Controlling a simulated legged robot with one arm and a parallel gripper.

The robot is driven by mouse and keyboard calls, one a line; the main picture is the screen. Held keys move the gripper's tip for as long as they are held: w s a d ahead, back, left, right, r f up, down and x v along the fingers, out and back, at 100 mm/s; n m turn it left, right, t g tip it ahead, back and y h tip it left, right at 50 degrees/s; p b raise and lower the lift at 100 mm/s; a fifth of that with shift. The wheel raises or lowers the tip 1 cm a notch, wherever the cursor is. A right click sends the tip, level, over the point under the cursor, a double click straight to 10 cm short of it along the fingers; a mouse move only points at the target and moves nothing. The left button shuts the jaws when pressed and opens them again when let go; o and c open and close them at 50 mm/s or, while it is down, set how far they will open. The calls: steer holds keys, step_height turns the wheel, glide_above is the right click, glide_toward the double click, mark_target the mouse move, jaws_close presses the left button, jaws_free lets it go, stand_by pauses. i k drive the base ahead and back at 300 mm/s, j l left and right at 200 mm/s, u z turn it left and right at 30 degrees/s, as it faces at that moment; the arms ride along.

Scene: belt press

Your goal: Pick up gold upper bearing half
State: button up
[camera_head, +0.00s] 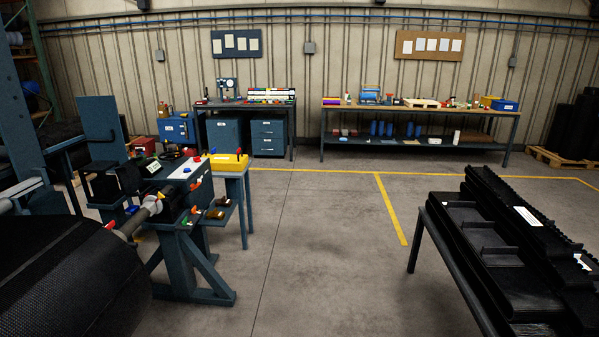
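A small gold-brown piece (215,213), which looks like the gold upper bearing half, lies on a small side shelf of the blue machine stand at the left. It is too small in the picture to make out its exact shape. A shaft (140,217) runs from the black roll (65,275) to the bearing area on this stand. My gripper is not in view, so its state and its distance from the piece do not show.
Two loaded workbenches stand along the back wall, including the long one (420,109). A table with black belts (500,240) is at the right. The concrete floor (320,240) between is clear.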

mark_target(220, 215)
steer(key=i+u, duration=0.15)
steer(key=i, duration=0.45)
steer(key=i+u, duration=0.15)
steer(key=i, duration=0.45)
steer(key=i+l+u, duration=0.15)
steer(key=i, duration=0.45)
steer(key=i+u, duration=0.25)
steer(key=i, duration=0.3)
steer(key=i+u, duration=0.3)
steer(key=i, duration=0.2)
steer(key=i+l+u, duration=0.25)
steer(key=i, duration=0.25)
steer(key=i+l+u, duration=0.25)
steer(key=i, duration=0.25)
steer(key=i+l+u, duration=0.25)
steer(key=i+l, duration=0.2)
